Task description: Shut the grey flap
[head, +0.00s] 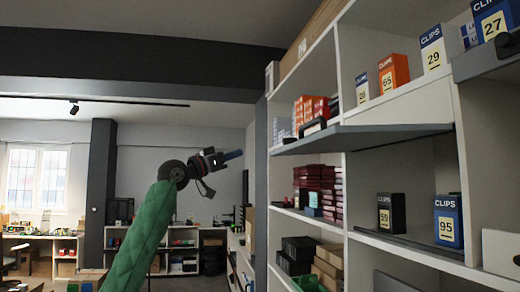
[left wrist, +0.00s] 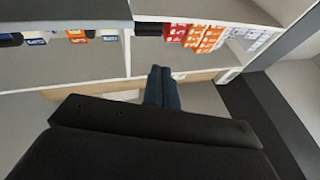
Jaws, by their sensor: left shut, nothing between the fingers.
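The grey flap (head: 365,139) sticks out roughly level from the white shelf unit, at the height between the upper and lower compartments, in the head view. Its front edge points towards the left. My left gripper (head: 236,155) is in the head view, at the end of the green-sleeved arm, left of the flap and apart from it in the picture. Its fingers are shut and empty. In the left wrist view the dark blue fingertips (left wrist: 162,76) are together, pointing at the shelf. I cannot surely tell the flap in that view. My right gripper is not in view.
Clips boxes (head: 394,72) stand above the flap, and others, including a blue one (head: 447,220), stand below. Dark red boxes (head: 331,190) fill a compartment farther back. Another dark panel (head: 487,63) juts out at upper right. The air around my left gripper looks clear.

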